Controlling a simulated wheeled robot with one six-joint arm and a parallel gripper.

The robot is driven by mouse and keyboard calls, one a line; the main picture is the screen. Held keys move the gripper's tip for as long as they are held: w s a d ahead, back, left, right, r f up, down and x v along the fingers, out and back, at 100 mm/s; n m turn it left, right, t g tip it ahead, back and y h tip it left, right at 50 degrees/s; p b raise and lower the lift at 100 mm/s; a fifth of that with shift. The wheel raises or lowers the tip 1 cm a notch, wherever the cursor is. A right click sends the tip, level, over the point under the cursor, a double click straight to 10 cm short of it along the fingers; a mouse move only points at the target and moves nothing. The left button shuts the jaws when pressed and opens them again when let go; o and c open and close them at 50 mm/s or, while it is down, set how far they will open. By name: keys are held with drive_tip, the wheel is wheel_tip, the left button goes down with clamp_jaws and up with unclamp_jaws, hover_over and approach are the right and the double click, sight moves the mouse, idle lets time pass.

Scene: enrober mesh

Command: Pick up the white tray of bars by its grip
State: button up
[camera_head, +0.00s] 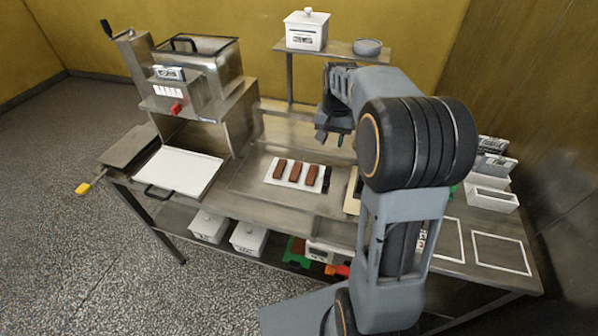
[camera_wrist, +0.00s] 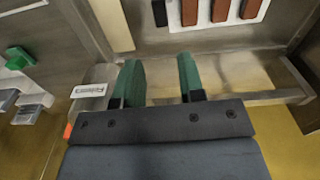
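The white tray (camera_head: 290,185) lies on the steel worktop and bears three brown bars (camera_head: 295,172) side by side. Its short dark grip (camera_head: 326,180) is at the tray's right edge. In the wrist view the tray (camera_wrist: 205,23) is cut off at the top edge, with the black grip (camera_wrist: 160,12) just left of it. My gripper (camera_head: 333,138) is above the back of the worktop, behind and above the tray. In the wrist view its two green fingers (camera_wrist: 159,75) are apart with nothing between them, and they are clear of the grip.
A cream-coloured board (camera_head: 352,190) lies close to the right of the grip. A steel machine (camera_head: 190,80) and a larger white tray (camera_head: 180,172) are at the left. A raised shelf (camera_head: 340,50) with a white lidded box (camera_head: 306,32) stands behind. White bins (camera_head: 492,196) are at the right.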

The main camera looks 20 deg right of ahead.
hover_over(328, 171)
wheel_tip(328, 171, down, 8)
drive_tip(key=shift+w+d+r, duration=0.1)
drive_tip(key=shift+w+d, duration=0.05)
drive_tip(key=shift+f+p, duration=0.8)
drive_tip(key=shift+f, duration=2.35)
drive_tip(key=shift+c, duration=0.5)
clamp_jaws()
